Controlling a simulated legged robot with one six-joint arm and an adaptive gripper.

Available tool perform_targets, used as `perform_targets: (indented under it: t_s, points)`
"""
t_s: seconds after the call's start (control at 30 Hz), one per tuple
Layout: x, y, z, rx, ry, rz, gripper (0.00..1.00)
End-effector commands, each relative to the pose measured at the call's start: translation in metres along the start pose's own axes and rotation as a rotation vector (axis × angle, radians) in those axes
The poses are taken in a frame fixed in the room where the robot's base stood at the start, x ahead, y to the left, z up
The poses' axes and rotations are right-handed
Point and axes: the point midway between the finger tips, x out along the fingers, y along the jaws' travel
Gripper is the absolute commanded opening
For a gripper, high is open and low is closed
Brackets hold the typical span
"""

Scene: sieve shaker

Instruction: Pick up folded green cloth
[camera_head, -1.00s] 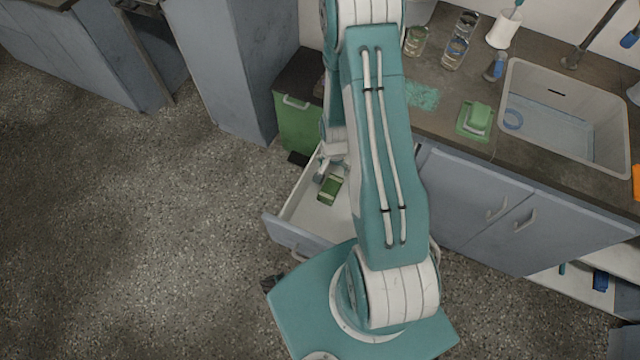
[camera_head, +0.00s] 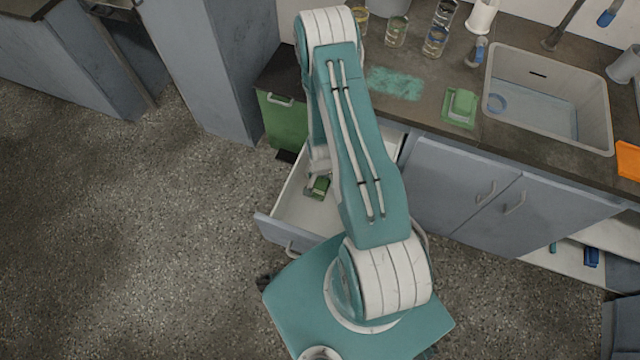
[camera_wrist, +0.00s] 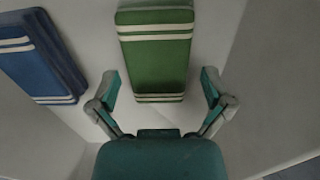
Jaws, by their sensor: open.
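The folded green cloth (camera_wrist: 156,62), with pale stripes near both ends, lies in the open drawer. In the wrist view it is at the top centre, just beyond and between the fingertips of my gripper (camera_wrist: 162,92). My gripper is open, one finger to each side of the cloth's near end, and holds nothing. In the head view a part of the green cloth (camera_head: 320,187) shows in the drawer beside my gripper (camera_head: 313,180), and my arm covers much of the drawer.
A folded blue cloth (camera_wrist: 42,58) with pale stripes lies left of the green one in the drawer. The open drawer (camera_head: 287,212) has raised walls. Above is a counter (camera_head: 420,100) with a sink (camera_head: 535,90), a green sponge on a tray (camera_head: 461,105) and several glasses.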

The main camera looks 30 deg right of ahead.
Motion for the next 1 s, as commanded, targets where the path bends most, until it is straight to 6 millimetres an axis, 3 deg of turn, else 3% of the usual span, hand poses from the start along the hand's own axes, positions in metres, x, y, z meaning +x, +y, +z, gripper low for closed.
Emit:
perform_targets:
  t_s: [0.1,0.33,0.37,0.5,1.0]
  points:
    - [0.0094,0.0001,0.0001,0.000,0.000,0.000,1.00]
    - [0.0106,-0.0001,-0.0002,0.000,0.001,-0.001,1.00]
    - [0.0106,-0.0001,-0.0002,0.000,0.001,-0.001,0.96]
    - [0.0105,-0.0001,-0.0001,0.000,0.001,0.000,0.33]
    - [0.0053,-0.0001,-0.0001,0.000,0.000,0.000,0.31]
